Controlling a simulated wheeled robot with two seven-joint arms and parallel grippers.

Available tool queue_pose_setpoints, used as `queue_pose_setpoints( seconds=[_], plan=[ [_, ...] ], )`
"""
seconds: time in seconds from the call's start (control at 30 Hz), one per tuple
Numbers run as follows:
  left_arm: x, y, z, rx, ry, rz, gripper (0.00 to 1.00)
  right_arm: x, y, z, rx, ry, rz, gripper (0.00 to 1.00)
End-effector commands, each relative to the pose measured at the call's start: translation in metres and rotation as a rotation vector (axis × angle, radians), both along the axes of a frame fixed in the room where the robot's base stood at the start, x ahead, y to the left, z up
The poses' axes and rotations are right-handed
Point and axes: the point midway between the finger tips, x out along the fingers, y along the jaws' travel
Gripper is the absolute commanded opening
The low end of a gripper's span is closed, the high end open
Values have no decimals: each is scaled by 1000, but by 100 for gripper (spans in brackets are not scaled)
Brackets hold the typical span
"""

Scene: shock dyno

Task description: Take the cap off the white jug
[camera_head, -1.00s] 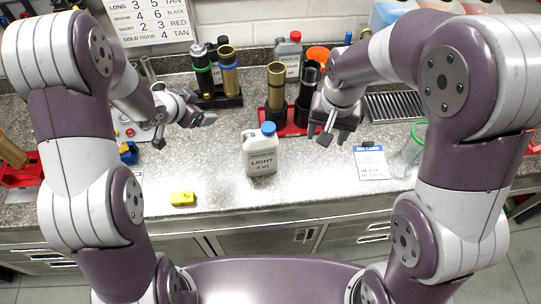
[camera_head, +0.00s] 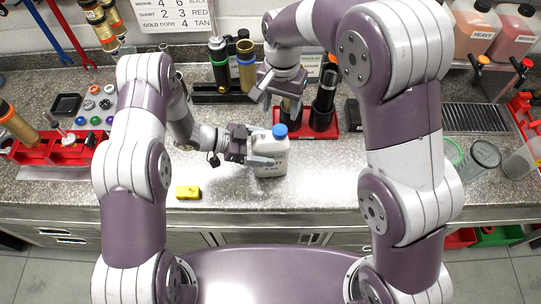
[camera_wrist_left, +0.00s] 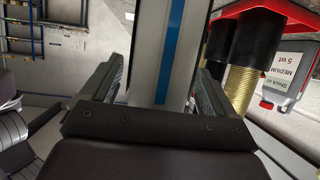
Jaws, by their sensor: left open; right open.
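The white jug (camera_head: 272,170) stands upright on the grey counter in the middle of the head view. Its blue cap (camera_head: 280,131) sits on top. My left gripper (camera_head: 262,146) is at the jug's upper left side, with its open fingers around the body. In the left wrist view a pale surface with a blue stripe, apparently the jug (camera_wrist_left: 180,50), stands between the two open fingers (camera_wrist_left: 157,82). My right gripper (camera_head: 276,99) is open and empty, above and behind the cap, pointing down. The jug's label is partly hidden by the left gripper.
A red stand (camera_head: 318,134) with dark tubes is close behind the jug to the right. A yellow block (camera_head: 188,192) lies to the left. A black rack (camera_head: 212,97) with shock bodies is behind. The front counter is mostly clear.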

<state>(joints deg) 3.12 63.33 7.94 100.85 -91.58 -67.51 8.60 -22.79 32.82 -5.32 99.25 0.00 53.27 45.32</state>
Motion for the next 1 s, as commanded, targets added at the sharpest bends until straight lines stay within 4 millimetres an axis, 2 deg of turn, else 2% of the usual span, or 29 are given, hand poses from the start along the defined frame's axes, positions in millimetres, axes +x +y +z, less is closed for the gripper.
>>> queue_pose_setpoints(
  seconds=[0.13,0.37,0.47,0.63,0.67,0.73,0.87,1.0],
  plan=[
    [1,-9,-4,0,0,0,88,0,0,0,0,0,0,61],
    [1,-10,-4,0,0,1,88,0,0,0,0,0,0,61],
    [1,-10,-4,0,0,1,59,0,0,0,0,0,0,61],
    [1,-10,-4,0,0,1,3,0,0,0,0,0,0,61],
    [1,-10,-4,0,0,1,0,0,0,1,1,-1,1,61],
    [1,-10,-3,-1,0,1,0,-1,0,1,1,-1,1,61],
    [1,-10,-3,-1,-2,1,0,-1,0,1,1,0,-260,61],
    [1,-10,-3,-1,-2,1,0,0,1,1,0,2,-784,61]
  ],
)
